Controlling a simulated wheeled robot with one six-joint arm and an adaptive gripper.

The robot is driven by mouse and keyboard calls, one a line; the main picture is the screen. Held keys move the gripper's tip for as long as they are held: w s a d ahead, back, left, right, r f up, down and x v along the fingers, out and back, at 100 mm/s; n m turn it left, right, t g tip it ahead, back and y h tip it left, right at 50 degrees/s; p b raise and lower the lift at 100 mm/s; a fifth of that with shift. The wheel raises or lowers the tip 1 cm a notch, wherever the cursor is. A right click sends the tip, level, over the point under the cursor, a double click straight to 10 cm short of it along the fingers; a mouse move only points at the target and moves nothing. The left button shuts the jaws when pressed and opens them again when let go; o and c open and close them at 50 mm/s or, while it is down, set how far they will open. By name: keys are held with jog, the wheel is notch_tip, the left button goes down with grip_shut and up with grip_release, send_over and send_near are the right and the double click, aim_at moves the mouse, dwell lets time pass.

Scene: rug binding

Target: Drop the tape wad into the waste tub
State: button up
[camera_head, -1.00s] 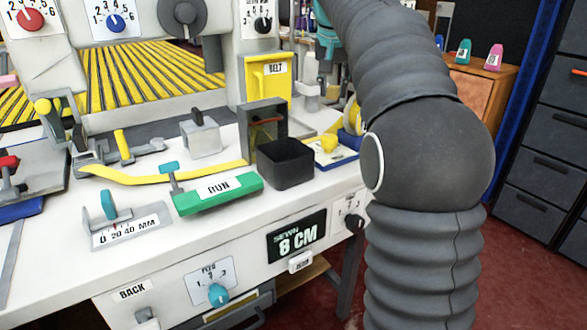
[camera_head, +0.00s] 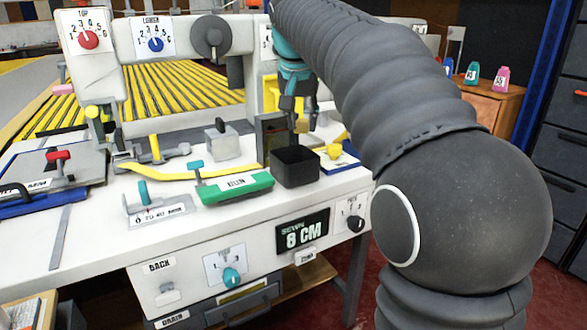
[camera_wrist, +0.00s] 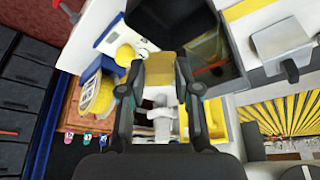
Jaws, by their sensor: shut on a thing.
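My gripper (camera_head: 293,125) points down just above the back of a dark open square tub (camera_head: 296,170), which I take as the waste tub. In the wrist view my gripper (camera_wrist: 160,82) has its two dark fingers either side of a small tan block-like piece, the tape wad (camera_wrist: 161,69), and is shut on it. The tub (camera_wrist: 178,22) lies beyond the fingertips at the top of that view. The wad is hidden or too small to make out in the head view.
A smoky see-through box (camera_head: 270,128) with an orange item stands right behind the tub. A green RUN-type block (camera_head: 235,188) is left of it, and a yellow piece (camera_head: 334,151) on a blue-edged tray is right. A yellow strip (camera_head: 165,174) lies on the white bench.

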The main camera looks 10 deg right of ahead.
jog(key=shift+f+b, duration=1.25)
jog(key=shift+f, duration=1.45)
jog(key=o, duration=0.9)
jog(key=v, duration=1.2)
